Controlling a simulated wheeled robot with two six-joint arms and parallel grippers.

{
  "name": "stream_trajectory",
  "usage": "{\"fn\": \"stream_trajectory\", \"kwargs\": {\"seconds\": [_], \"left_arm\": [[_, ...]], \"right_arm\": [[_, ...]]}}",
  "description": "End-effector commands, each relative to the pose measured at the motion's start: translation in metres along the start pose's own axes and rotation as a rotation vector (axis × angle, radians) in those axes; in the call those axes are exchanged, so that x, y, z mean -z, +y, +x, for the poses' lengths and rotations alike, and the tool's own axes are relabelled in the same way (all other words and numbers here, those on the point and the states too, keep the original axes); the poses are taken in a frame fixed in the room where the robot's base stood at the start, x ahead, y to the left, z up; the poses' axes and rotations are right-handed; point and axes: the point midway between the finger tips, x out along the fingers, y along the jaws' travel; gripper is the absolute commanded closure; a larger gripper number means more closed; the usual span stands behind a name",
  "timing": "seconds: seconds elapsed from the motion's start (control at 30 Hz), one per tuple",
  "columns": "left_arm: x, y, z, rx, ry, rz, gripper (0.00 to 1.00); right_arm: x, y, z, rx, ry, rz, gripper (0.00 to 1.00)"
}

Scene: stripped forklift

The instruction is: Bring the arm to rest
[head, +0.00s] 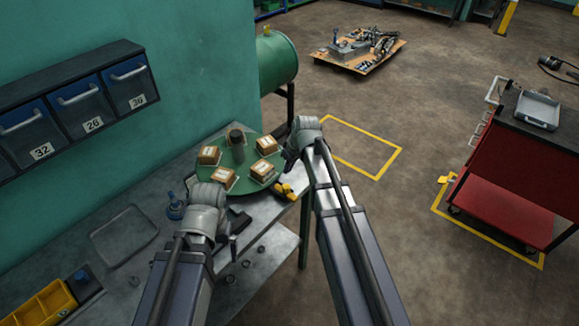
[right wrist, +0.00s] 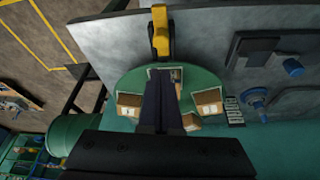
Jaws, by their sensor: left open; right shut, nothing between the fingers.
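My right arm reaches up the middle of the head view, with its gripper (head: 289,163) over the right edge of a round green plate (head: 240,187). In the right wrist view its dark fingers (right wrist: 160,78) are together with nothing held, in front of the plate. My left arm comes in from the lower left, and its gripper (head: 238,225) is open above the bench, at the near side of the plate. Its fingertips are partly hidden by the wrist. Several small brown boxes (head: 209,155) and a dark-topped cylinder (head: 237,140) stand on the plate.
A yellow part (head: 285,190) sits at the bench's right edge. A red cart (head: 510,185) stands right, with open floor between.

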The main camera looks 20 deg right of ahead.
Motion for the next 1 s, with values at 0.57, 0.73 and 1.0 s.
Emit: {"fn": "stream_trajectory", "kwargs": {"seconds": [0.57, 0.73, 1.0], "left_arm": [[0.001, 0.002, 0.018, 0.0, 0.0, 0.001, 0.0], [0.002, 0.004, 0.04, 0.0, 0.0, 0.002, 0.0], [0.004, 0.005, 0.059, 0.001, 0.0, 0.003, 0.0]], "right_arm": [[-0.032, -0.063, 0.013, 0.016, -0.081, -0.002, 1.0], [-0.093, -0.151, 0.021, 0.001, -0.228, 0.012, 1.0], [-0.168, -0.22, 0.016, -0.083, -0.38, 0.042, 1.0]]}}
